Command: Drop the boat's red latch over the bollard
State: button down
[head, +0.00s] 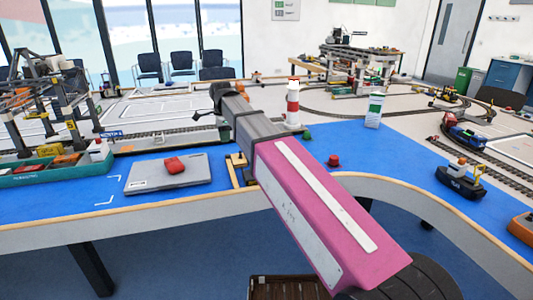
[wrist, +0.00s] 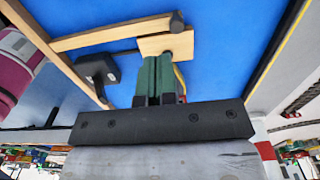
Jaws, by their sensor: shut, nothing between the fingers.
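My gripper (wrist: 159,62) shows in the wrist view as two green fingers pressed together, empty. Their tips overlap the end of a pale wooden frame (wrist: 105,33) over the blue table top; I cannot tell whether they touch it. A dark round peg (wrist: 177,22) stands near that end. In the head view the frame (head: 235,172) is partly behind my arm, and the fingers cannot be made out. A black boat (head: 461,184) is at the right and a long green boat (head: 45,172) at the left. I cannot clearly identify the red latch. A red knob-like piece (head: 333,160) stands right of my arm.
A lighthouse (head: 293,106) and a small green piece (head: 307,135) are behind my arm. A gantry crane (head: 45,105) stands at the left.

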jog(key=shift+s+a+f, duration=0.2)
jog(key=shift+a+f, duration=0.25)
jog(key=shift+a, duration=0.3)
jog(key=shift+s+a+f, duration=0.25)
jog(key=shift+a+f, duration=0.2)
jog(key=shift+a, duration=0.35)
jog(key=shift+s+a+f, duration=0.2)
jog(key=shift+a+f, duration=0.25)
jog(key=shift+a, duration=0.3)
jog(key=shift+r, duration=0.1)
notch_tip(320, 180, up, 10)
jog(key=a, duration=0.3)
jog(key=shift+s, duration=0.45)
dwell(0.6)
